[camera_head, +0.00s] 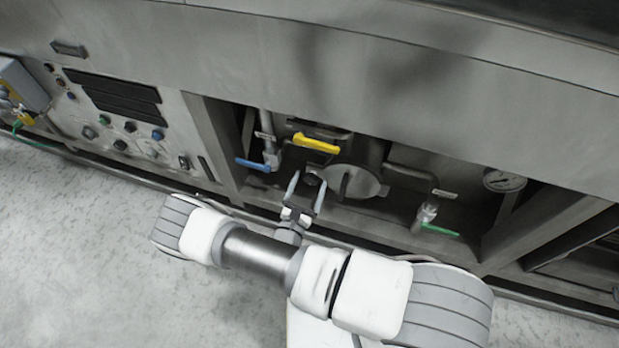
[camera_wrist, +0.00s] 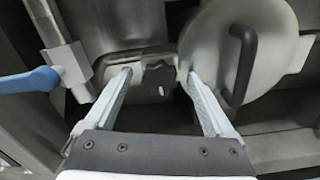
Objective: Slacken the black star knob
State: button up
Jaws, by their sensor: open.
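The black star knob (camera_wrist: 158,80) sits at the left edge of a round metal cover in the wrist view. In the head view the knob (camera_head: 312,180) shows as a small dark shape between my fingertips. My gripper (camera_wrist: 158,76) is open, with one finger to the left of the knob and one to the right. Gaps show between the knob and both fingers in the wrist view. In the head view my gripper (camera_head: 308,179) reaches into the open bay. How deep the fingertips reach past the knob is hard to tell.
The round cover (camera_head: 362,182) has a black handle (camera_wrist: 243,65) right of my gripper. A blue lever (camera_head: 252,164) is close on the left, a yellow lever (camera_head: 316,143) above. A green-handled valve (camera_head: 438,229) and a gauge (camera_head: 504,180) are further right. A panel overhangs the bay.

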jog(key=shift+w, duration=0.1)
jog(key=c, duration=1.4)
